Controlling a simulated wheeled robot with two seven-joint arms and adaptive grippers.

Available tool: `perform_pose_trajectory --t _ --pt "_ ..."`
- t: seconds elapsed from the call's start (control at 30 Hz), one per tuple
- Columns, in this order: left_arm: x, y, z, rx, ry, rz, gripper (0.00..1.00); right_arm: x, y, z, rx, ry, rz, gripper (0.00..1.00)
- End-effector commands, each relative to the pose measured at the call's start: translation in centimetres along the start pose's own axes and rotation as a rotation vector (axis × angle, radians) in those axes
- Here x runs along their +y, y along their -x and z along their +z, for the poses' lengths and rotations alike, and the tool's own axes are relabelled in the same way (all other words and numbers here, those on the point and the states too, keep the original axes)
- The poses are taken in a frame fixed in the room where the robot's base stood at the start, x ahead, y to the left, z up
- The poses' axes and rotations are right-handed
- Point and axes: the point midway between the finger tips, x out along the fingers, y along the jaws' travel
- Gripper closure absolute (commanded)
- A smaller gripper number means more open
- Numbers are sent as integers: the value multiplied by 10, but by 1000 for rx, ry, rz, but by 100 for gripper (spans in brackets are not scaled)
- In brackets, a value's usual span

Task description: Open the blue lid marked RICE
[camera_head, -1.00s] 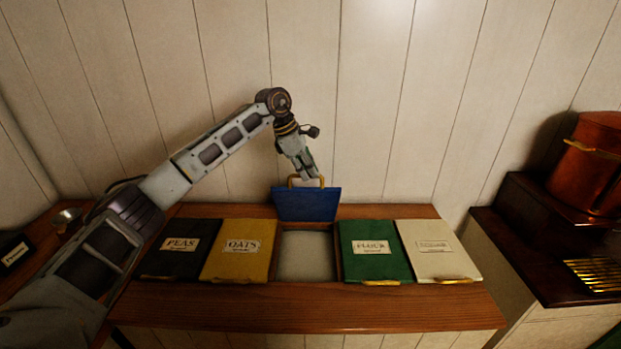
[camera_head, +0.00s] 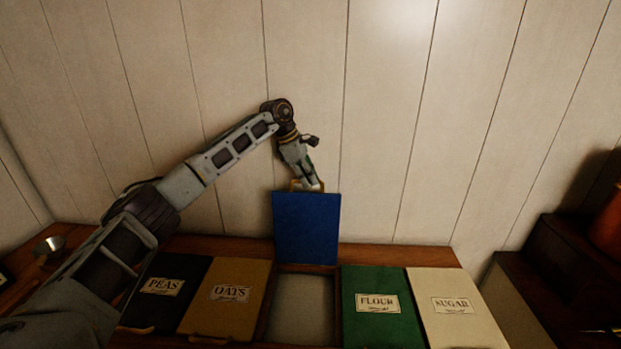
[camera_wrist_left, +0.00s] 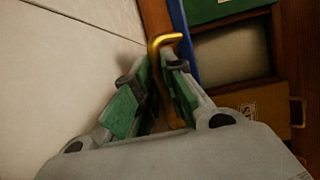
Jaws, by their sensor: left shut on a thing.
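The blue lid (camera_head: 306,228) stands raised, roughly upright, at the back edge of the middle compartment (camera_head: 301,309), which lies uncovered. The lid's face towards me is plain blue; no RICE marking shows. My left gripper (camera_head: 310,184) is at the lid's top edge, shut on its brass handle (camera_head: 294,185). In the left wrist view the handle (camera_wrist_left: 165,40) passes between the green-padded fingers (camera_wrist_left: 160,85), and a strip of the blue lid (camera_wrist_left: 183,40) shows beside it. My right gripper is not in view.
Shut lids flank the opening: black PEAS (camera_head: 166,285) and yellow OATS (camera_head: 228,296) left, green FLOUR (camera_head: 382,325) and cream SUGAR (camera_head: 452,290) right. The panelled wall (camera_head: 400,120) is close behind. A metal cup (camera_head: 48,249) stands at left, dark steps (camera_head: 555,270) at right.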

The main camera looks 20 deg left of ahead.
Motion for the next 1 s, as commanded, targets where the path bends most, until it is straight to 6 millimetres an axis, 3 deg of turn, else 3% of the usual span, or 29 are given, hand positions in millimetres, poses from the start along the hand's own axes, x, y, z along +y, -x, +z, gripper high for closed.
perform_pose_trajectory --t 0.03,0.6,0.63,0.8,1.0 --pt "-2 -12 -7 19 6 -19 100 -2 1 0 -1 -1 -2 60" --pt "2 -15 -9 19 2 -22 100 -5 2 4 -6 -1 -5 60" --pt "2 -15 -9 19 2 -22 87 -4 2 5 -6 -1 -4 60" --pt "3 -13 -8 15 1 -18 66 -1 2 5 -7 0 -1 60" --pt "4 -10 -6 11 0 -13 66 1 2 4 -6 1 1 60"
